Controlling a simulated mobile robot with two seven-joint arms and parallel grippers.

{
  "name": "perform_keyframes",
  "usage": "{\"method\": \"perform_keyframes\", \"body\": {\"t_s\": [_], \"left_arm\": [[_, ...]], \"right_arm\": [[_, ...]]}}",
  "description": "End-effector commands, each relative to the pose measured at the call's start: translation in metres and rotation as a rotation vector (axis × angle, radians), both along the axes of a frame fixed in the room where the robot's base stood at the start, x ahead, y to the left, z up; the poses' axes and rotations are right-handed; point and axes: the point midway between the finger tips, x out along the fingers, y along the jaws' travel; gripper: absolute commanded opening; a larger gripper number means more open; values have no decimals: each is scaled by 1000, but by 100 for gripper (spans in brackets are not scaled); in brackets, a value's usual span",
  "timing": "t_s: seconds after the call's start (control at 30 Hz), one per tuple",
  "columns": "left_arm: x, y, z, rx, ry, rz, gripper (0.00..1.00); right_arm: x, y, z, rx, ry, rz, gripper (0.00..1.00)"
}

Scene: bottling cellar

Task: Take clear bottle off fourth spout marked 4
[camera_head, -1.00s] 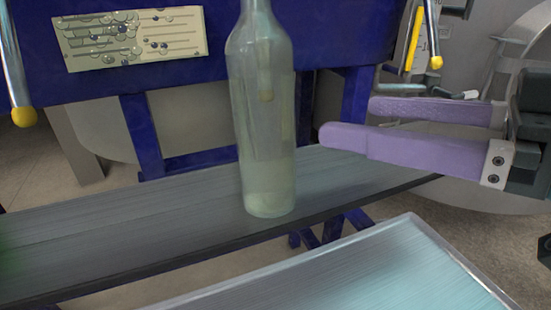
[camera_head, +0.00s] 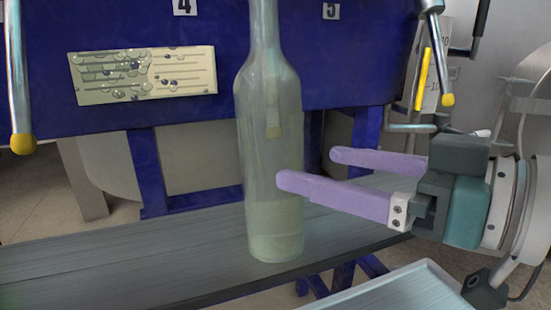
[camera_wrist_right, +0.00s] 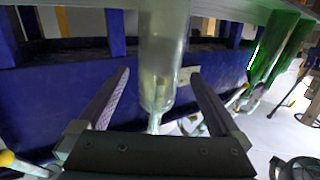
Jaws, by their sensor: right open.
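The clear bottle (camera_head: 268,150) is upright in the middle of the head view, with cloudy, pale contents low inside. Its neck runs out of the top, so its mouth and any spout in it are hidden. The label 4 (camera_head: 184,6) is to the left of its neck on the blue machine. My right gripper (camera_head: 308,169) is open at the bottle's right side. The nearer purple finger's tip overlaps the bottle's right edge, and the farther tip is right of it. In the right wrist view the bottle (camera_wrist_right: 163,60) appears between the open fingers. My left gripper is out of view.
A grey shelf (camera_head: 120,250) runs below the bottle; I cannot tell if they touch. Yellow-tipped metal tubes hang at left (camera_head: 22,142) and right (camera_head: 447,98). A pale tray (camera_head: 400,288) is in front. Green bottles (camera_wrist_right: 285,45) show in the wrist view.

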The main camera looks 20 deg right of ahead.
Motion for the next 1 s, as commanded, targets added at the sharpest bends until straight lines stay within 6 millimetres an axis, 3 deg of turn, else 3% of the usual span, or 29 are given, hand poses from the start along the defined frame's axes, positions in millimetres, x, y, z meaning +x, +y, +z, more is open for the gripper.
{"method": "perform_keyframes", "body": {"t_s": [0.57, 1.0], "left_arm": [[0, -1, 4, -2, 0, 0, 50], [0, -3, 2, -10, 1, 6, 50]], "right_arm": [[40, 23, -5, 1, -2, -1, 100], [51, 30, -8, 0, -1, -1, 100]]}}
